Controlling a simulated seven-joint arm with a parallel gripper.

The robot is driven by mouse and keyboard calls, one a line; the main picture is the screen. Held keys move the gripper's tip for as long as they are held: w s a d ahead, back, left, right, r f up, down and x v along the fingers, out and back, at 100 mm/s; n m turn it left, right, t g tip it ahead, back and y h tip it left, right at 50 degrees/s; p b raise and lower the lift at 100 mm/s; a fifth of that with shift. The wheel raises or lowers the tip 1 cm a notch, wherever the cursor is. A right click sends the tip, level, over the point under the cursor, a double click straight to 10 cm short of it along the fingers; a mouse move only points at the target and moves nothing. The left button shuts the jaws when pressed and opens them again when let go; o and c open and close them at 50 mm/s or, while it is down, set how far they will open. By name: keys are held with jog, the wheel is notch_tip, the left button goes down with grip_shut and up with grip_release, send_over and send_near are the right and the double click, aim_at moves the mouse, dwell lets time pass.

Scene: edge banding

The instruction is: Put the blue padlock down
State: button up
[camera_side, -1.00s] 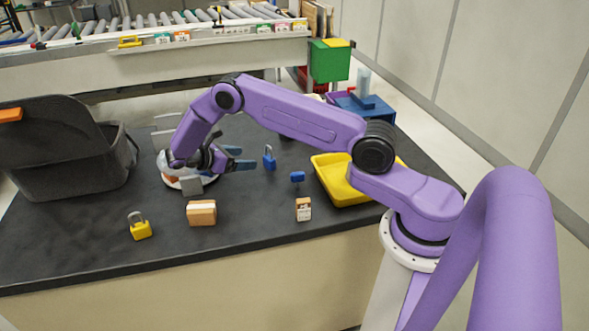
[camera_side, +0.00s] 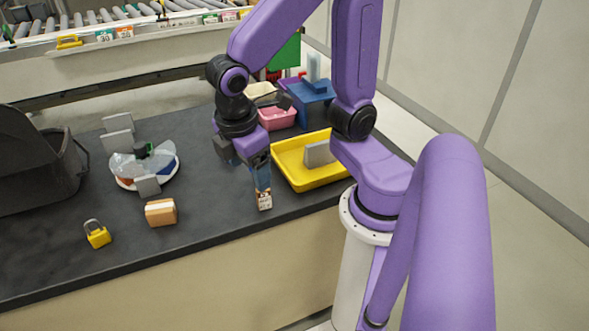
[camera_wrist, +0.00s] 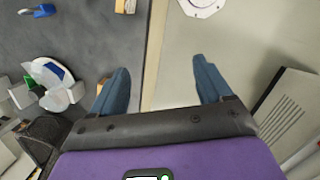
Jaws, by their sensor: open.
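The blue padlock (camera_wrist: 44,10), with a grey shackle, is on the dark table near the top left corner of the wrist view. In the side view I cannot make it out; my arm covers that area. My gripper (camera_side: 262,180) points down over the front part of the table, with its blue fingers in line with a small orange-and-white box (camera_side: 264,201). In the wrist view my gripper (camera_wrist: 161,70) has its fingers wide apart and nothing between them, over the table's front edge. The padlock is well away from the fingers.
A yellow tray (camera_side: 322,182) with a grey block is at the right. A cardboard box (camera_side: 160,212) and a yellow padlock (camera_side: 98,236) stand near the front edge. A round white plate (camera_side: 122,180) with bagged items and a dark bin (camera_side: 40,185) are at the left.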

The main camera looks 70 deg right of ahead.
jog(key=s+d+y, duration=0.1)
jog(key=s+y, duration=0.1)
jog(key=s, duration=0.6)
jog(key=shift+s+d+r+y, duration=0.15)
jog(key=shift+s+d+y, duration=0.15)
jog(key=shift+s, duration=0.1)
